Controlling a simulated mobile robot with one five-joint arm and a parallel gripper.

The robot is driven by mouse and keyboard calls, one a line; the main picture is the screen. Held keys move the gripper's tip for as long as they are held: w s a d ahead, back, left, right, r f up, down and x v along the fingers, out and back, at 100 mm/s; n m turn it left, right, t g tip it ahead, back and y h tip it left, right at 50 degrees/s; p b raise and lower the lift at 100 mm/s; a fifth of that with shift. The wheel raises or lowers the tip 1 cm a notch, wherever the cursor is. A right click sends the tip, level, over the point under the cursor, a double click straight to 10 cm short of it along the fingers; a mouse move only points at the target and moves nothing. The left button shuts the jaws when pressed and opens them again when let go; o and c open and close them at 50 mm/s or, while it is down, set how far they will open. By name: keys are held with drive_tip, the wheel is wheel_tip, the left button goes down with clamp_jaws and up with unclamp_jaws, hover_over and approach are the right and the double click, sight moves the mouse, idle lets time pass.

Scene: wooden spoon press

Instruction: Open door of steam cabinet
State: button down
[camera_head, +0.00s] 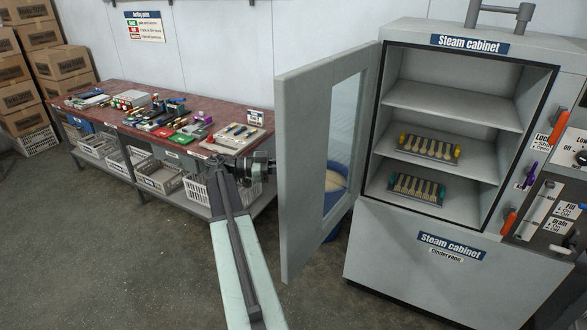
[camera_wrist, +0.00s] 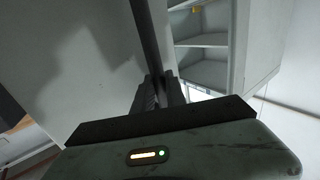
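The steam cabinet (camera_head: 440,228) stands at the right in the head view. Its grey door (camera_head: 300,160) with a glass window is swung wide open to the left, showing the shelves inside. In the wrist view, the fingers of my gripper (camera_wrist: 161,90) are close together at the foot of a dark upright strip. I cannot tell whether they hold anything. The cabinet's open interior (camera_wrist: 200,45) shows behind them.
Two racks with wooden spoons, an upper (camera_head: 429,149) and a lower (camera_head: 416,188), sit on the shelves. A control panel (camera_head: 550,215) is at the cabinet's right. A blue tub (camera_head: 336,205) stands behind the door. A cluttered red-topped workbench (camera_head: 120,95) is at left. Open floor lies in front.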

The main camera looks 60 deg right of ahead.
drive_tip(key=c, duration=1.4)
unclamp_jaws()
drive_tip(key=shift+s, duration=0.15)
drive_tip(key=shift+o, duration=0.2)
drive_tip(key=v, duration=0.7)
drive_tip(key=shift+w+a, duration=0.2)
drive_tip(key=shift+w, duration=0.15)
